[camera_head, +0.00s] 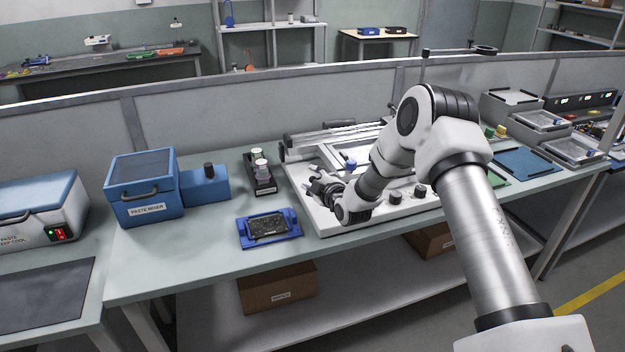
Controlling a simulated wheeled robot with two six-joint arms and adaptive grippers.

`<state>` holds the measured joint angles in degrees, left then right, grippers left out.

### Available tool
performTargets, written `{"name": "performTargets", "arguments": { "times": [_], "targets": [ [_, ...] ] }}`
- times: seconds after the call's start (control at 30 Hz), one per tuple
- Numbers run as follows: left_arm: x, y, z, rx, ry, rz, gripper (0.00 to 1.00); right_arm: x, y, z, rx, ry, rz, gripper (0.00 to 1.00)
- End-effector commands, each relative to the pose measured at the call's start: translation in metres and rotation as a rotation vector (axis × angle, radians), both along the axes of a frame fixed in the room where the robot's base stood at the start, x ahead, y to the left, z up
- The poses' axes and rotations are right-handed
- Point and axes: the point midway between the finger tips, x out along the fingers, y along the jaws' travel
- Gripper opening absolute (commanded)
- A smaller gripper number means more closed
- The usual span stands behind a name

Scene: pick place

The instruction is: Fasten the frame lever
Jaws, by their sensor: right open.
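A stencil-printer-like fixture with a white base plate (305,207) and a raised grey frame (322,139) stands on the bench. A small blue part (350,163) shows on it near the middle; I cannot tell whether this is the frame lever. My right arm crosses the fixture from the right and hides much of its middle and right side. My right gripper (316,187) is open, over the left part of the white base, pointing left. It looks empty; whether it touches anything is unclear. Black knobs (395,197) stand at the base's front. My left gripper is not in view.
A blue tray with a dark board (268,227) lies left of the fixture. Behind it stands a black holder with jars (260,178). A blue paste mixer (143,188) stands further left. Grey bins (514,104) and a blue mat (525,163) are at the right.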

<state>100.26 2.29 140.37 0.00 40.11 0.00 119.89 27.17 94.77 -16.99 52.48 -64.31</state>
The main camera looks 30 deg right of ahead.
Motion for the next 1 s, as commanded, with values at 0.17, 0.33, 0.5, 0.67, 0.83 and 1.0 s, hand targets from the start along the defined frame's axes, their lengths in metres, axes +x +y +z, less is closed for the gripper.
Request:
{"name": "performTargets", "arguments": {
  "times": [0.17,0.33,0.5,0.67,0.83,1.0],
  "targets": [
    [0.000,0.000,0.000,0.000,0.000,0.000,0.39,0.000,0.000,0.000,0.000,0.000,0.000,0.08],
    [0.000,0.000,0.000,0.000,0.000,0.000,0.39,0.000,0.000,0.000,0.000,0.000,0.000,0.00],
    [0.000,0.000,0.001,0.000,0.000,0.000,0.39,0.003,0.001,0.001,-0.003,0.000,-0.036,0.00],
    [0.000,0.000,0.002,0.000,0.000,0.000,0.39,0.009,0.001,0.001,-0.003,-0.001,-0.154,0.00],
    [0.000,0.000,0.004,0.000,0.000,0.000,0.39,0.014,-0.001,0.001,-0.002,-0.001,-0.251,0.00],
    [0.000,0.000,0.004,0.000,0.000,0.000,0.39,0.014,-0.002,0.001,-0.001,-0.002,-0.268,0.00]
  ]
}}
